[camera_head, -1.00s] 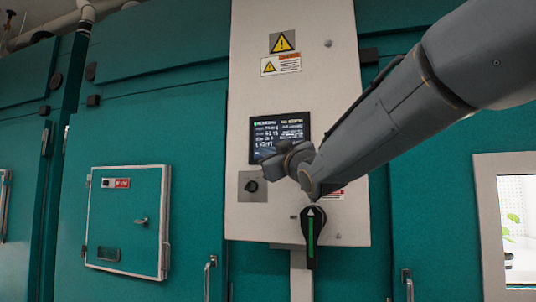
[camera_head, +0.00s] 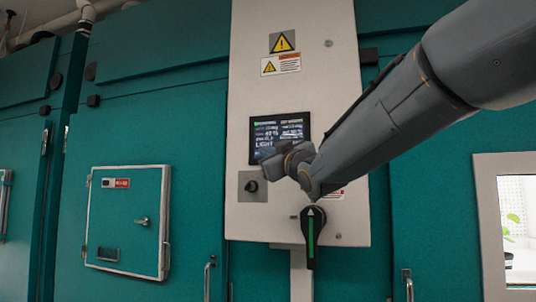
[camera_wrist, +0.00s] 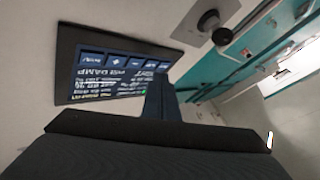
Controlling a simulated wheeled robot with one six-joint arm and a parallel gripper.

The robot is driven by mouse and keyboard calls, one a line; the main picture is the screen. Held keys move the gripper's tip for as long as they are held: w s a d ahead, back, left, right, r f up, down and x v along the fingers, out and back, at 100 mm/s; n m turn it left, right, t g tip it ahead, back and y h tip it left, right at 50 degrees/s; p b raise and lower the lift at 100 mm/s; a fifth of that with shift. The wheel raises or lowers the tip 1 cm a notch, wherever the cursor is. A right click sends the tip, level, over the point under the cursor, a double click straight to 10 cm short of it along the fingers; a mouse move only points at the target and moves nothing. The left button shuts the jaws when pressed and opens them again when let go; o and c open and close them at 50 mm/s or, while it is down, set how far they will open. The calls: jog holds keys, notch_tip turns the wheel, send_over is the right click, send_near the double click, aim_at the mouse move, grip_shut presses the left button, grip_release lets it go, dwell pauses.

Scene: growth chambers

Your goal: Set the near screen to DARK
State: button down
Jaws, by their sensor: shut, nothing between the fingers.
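The near screen (camera_head: 279,130) is a small dark display with white text on a pale control cabinet. Its lower line appears to read LIGHT in the head view. In the wrist view the screen (camera_wrist: 100,80) is seen upside down and at a steep slant, with a row of blue buttons (camera_wrist: 115,60) along one edge. My gripper (camera_head: 268,164) is shut and empty, in front of the screen's lower edge. In the wrist view its fingers (camera_wrist: 158,85) overlap the end of the button row. I cannot tell whether they touch the screen.
A black rotary knob (camera_head: 251,186) sits below and left of the screen; it also shows in the wrist view (camera_wrist: 210,22). A black handle with a green stripe (camera_head: 311,238) is lower on the cabinet. Teal chamber doors (camera_head: 150,125) flank it.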

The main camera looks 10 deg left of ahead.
jog(key=shift+w, duration=0.1)
dwell(0.3)
jog(key=shift+w, duration=0.3)
jog(key=shift+w+d, duration=0.1)
jog(key=shift+w, duration=0.25)
dwell(0.5)
jog(key=shift+s+b, duration=0.2)
jog(key=shift+b, duration=0.15)
jog(key=shift+s+b, duration=0.4)
jog(key=shift+s, duration=0.15)
jog(key=s+b, duration=0.2)
jog(key=s, duration=0.1)
jog(key=s+b, duration=0.1)
jog(key=s, duration=0.1)
jog(key=shift+a, duration=0.25)
jog(key=shift+r, duration=0.1)
dwell(2.4)
